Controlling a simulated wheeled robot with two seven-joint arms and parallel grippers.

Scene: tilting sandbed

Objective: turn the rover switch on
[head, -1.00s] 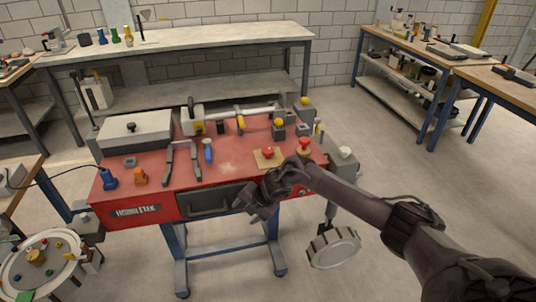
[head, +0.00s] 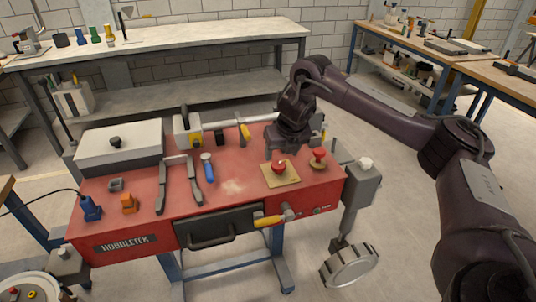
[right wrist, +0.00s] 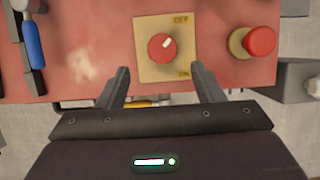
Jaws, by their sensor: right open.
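The rover switch appears to be a red rotary knob (head: 279,167) on a tan plate (head: 292,181) at the right of the red bench top. In the right wrist view the knob (right wrist: 162,47) has a white pointer aimed up and right, toward the OFF label (right wrist: 181,20). The ON label (right wrist: 184,73) is at the plate's lower right. My right gripper (right wrist: 160,70) is open and empty, its fingers on either side of the plate's lower part in that view. In the head view the right gripper (head: 284,148) is behind the knob, apart from it. My left gripper is out of view.
A red mushroom button (head: 319,155) stands just right of the plate. A yellow-handled crank (head: 268,221) sticks out at the front. A blue-handled tool (head: 207,168) and a grey lidded box (head: 119,147) lie to the left. Bare red surface lies left of the plate.

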